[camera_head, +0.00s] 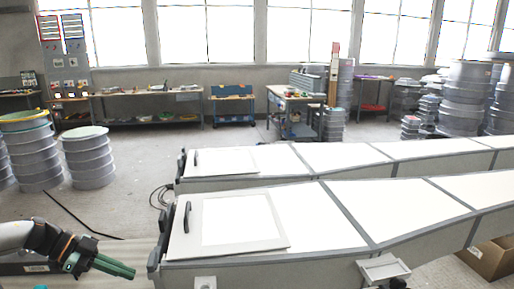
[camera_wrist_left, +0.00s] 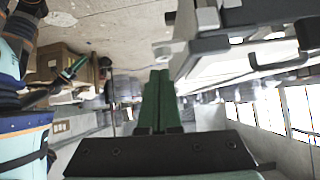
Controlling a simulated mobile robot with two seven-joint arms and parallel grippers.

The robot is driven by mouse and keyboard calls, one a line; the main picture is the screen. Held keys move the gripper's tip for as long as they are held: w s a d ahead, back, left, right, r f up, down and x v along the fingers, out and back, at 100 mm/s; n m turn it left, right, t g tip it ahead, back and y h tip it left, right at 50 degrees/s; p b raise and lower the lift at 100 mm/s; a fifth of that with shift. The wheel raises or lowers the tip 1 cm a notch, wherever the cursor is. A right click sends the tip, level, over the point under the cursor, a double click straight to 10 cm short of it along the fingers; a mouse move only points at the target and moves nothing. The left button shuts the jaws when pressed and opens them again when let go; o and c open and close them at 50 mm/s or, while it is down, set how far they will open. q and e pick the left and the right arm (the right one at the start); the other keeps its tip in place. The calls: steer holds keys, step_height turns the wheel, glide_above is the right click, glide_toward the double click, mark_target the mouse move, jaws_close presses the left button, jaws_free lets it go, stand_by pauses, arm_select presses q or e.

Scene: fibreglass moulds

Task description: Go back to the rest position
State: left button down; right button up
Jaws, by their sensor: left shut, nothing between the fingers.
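My left gripper (camera_head: 115,267) comes in at the lower left of the head view, with green fingers pointing right. It is shut and empty, and it is apart from the near mould (camera_head: 308,220). In the left wrist view the two green fingers (camera_wrist_left: 160,77) lie together with nothing between them.
Two long white moulds with grey edges run to the right; the far mould (camera_head: 270,161) lies behind the near one. White panels with black handles lie on their left ends. Stacked grey drums (camera_head: 90,158) stand at left. A cardboard box (camera_head: 490,257) sits at lower right.

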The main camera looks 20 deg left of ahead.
arm_select(q)
steer(key=d+f+n+t, duration=0.3)
steer(key=d+f+t, duration=0.2)
steer(key=d+f, duration=1.25)
steer(key=s+d+f+n+g+y, duration=0.1)
steer(key=s+d+f+n+y, duration=0.2)
steer(key=d, duration=0.4)
steer(key=s+d+f+n+y, duration=0.3)
steer(key=s+d+f+n, duration=0.1)
steer(key=s+d, duration=0.3)
steer(key=shift+s+d+f+g+y, duration=0.35)
steer(key=shift+s+f, duration=0.2)
steer(key=shift+f, duration=0.25)
steer(key=shift+a, duration=0.1)
